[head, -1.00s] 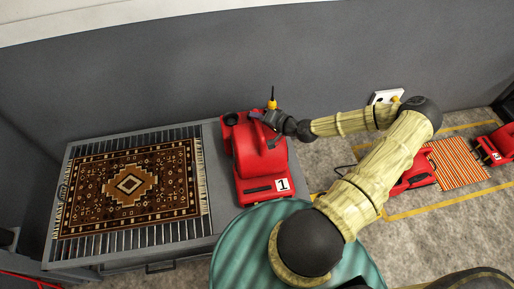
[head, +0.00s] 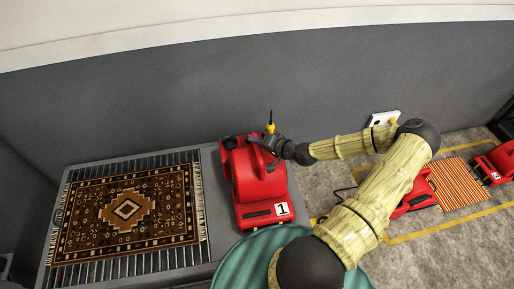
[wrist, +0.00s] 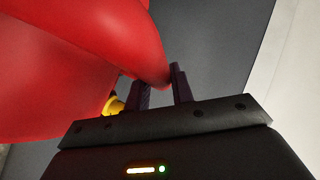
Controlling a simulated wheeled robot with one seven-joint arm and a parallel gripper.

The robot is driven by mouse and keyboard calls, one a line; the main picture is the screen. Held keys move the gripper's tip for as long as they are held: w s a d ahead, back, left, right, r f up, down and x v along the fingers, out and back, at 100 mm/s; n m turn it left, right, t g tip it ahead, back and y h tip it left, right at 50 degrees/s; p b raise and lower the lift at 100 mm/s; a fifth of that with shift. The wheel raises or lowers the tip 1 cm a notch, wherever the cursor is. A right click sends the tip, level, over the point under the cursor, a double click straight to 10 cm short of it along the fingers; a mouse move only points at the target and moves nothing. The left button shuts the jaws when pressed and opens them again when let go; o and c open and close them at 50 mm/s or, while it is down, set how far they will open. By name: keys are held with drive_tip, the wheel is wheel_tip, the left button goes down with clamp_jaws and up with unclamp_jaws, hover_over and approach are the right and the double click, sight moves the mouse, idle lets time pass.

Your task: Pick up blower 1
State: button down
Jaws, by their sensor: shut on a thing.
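Blower 1 (head: 247,183) is a red blower with a white label bearing "1" on its front. It sits upright at the right end of the grey slatted table (head: 215,240). My gripper (head: 268,157) is at the top of the blower, reaching in from the right. In the wrist view, the fingers of my gripper (wrist: 162,92) close around a narrow red part of blower 1 (wrist: 75,60), which looks like its handle. The blower's red body fills the upper left there. No gap shows between blower and table.
A patterned rug (head: 125,210) lies on the slats left of the blower. A teal round surface (head: 245,265) is close in front. Another red blower (head: 415,195), an orange striped mat (head: 455,183) and a further red blower (head: 495,165) are on the floor at right. A grey wall stands behind.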

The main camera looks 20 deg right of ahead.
wheel_tip(320, 180, up, 10)
drive_tip(key=shift+w+r+p, duration=0.1)
drive_tip(key=shift+w+p, duration=0.05)
drive_tip(key=shift+p, duration=0.2)
drive_tip(key=shift+a, duration=0.15)
idle(0.5)
